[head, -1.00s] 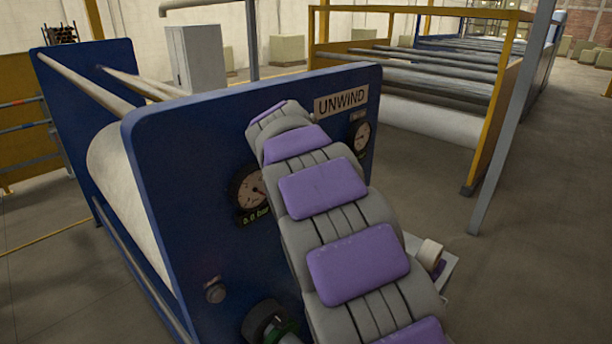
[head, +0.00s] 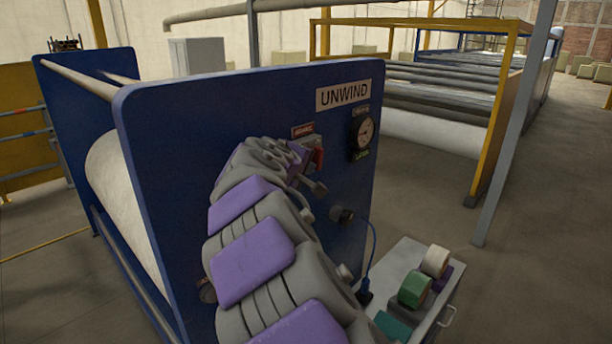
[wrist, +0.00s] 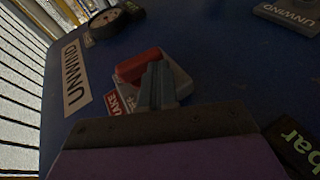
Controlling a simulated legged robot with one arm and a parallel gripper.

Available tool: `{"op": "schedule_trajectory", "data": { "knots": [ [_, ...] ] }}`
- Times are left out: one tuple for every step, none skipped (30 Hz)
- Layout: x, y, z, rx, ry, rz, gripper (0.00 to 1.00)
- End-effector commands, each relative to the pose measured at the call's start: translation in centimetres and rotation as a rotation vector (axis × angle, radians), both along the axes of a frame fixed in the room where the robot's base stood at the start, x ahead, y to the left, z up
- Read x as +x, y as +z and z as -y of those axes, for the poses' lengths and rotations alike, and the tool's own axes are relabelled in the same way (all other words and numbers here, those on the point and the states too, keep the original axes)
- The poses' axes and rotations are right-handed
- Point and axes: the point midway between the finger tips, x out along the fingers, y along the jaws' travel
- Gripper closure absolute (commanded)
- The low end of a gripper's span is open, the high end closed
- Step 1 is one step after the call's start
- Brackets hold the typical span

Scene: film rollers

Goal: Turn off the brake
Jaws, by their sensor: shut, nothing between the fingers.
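The brake control sits on the blue unwind panel: a red handle (head: 319,157) on a grey base, below a small red label (head: 303,130). In the wrist view the red handle (wrist: 138,64) lies across the grey base (wrist: 182,80), with a partly hidden red label (wrist: 116,102) ending in "AKE" beside it. My gripper (wrist: 158,75) is shut and empty, its fingertips over the base right beside the red handle. I cannot tell whether they touch it. In the head view my arm's end covers the panel just left of the handle.
A gauge (head: 364,133) and an UNWIND sign (head: 343,96) are on the panel near the control. A plug with a blue cable (head: 369,250) is below. A tray (head: 440,300) with tape rolls stands at lower right. A white film roll (head: 113,180) is behind the panel.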

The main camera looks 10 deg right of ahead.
Motion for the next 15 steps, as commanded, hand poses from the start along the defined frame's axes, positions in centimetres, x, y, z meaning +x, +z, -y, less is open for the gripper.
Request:
{"op": "schedule_trajectory", "data": {
  "knots": [
    [-0.05,-0.42,0.15,-0.017,-0.003,0.012,1.0],
    [-0.05,-0.45,0.15,-0.026,-0.003,0.018,1.0],
    [-0.05,-0.45,0.15,-0.036,-0.003,0.025,1.0],
    [-0.05,-0.47,0.16,-0.042,-0.002,0.03,1.0],
    [-0.03,-0.46,0.17,-0.047,-0.003,0.033,1.0],
    [-0.03,-0.46,0.17,-0.052,-0.002,0.037,1.0],
    [-0.02,-0.44,0.17,-0.055,-0.002,0.041,1.0],
    [-0.02,-0.46,0.17,-0.057,-0.002,0.043,1.0],
    [-0.01,-0.45,0.16,-0.061,-0.001,0.046,1.0],
    [0.0,-0.45,0.17,-0.064,-0.001,0.047,1.0],
    [0.01,-0.45,0.16,-0.067,-0.001,0.049,1.0],
    [0.0,-0.47,0.17,-0.069,-0.001,0.051,1.0],
    [0.02,-0.47,0.16,-0.072,-0.001,0.053,1.0],
    [0.02,-0.47,0.16,-0.074,-0.001,0.054,1.0],
    [0.02,-0.49,0.16,-0.076,-0.001,0.056,1.0]
  ]
}}
